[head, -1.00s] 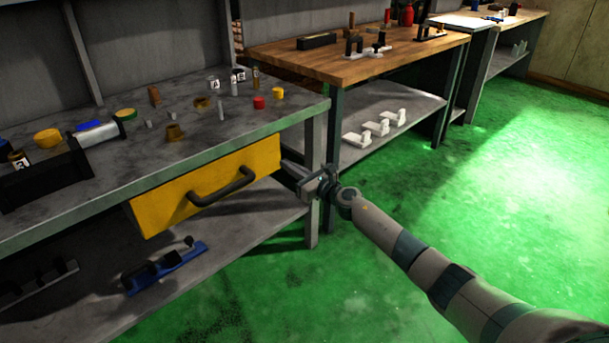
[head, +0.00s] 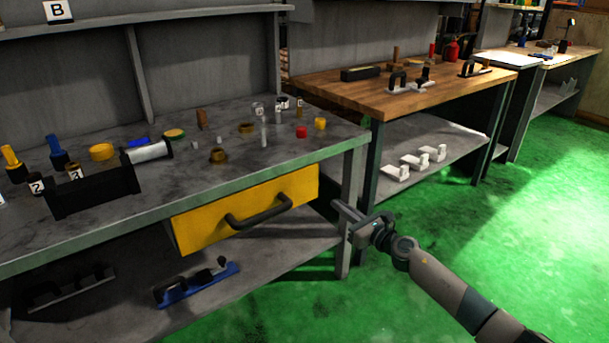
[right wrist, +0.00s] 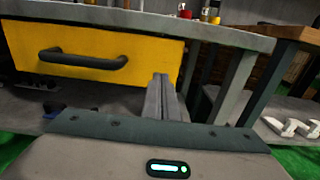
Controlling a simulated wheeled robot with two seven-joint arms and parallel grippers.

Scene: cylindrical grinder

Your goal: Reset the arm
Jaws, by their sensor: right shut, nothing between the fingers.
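My right arm comes in from the lower right in the head view. Its gripper (head: 340,209) is shut and empty, just right of the yellow drawer (head: 193,229) and apart from its dark handle (head: 258,217). In the right wrist view the shut fingers (right wrist: 161,98) point forward, in front of the right end of the drawer front (right wrist: 150,48), with the handle to their left. The drawer sits under the grey bench top (head: 120,232). My left gripper is in neither view.
The grey bench leg (head: 345,250) stands close to the right gripper. Several small caps and cylinders lie on the bench, with a black holder (head: 95,190) at left. A wooden-topped table (head: 350,95) stands to the right. Green floor (head: 540,200) is open at right.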

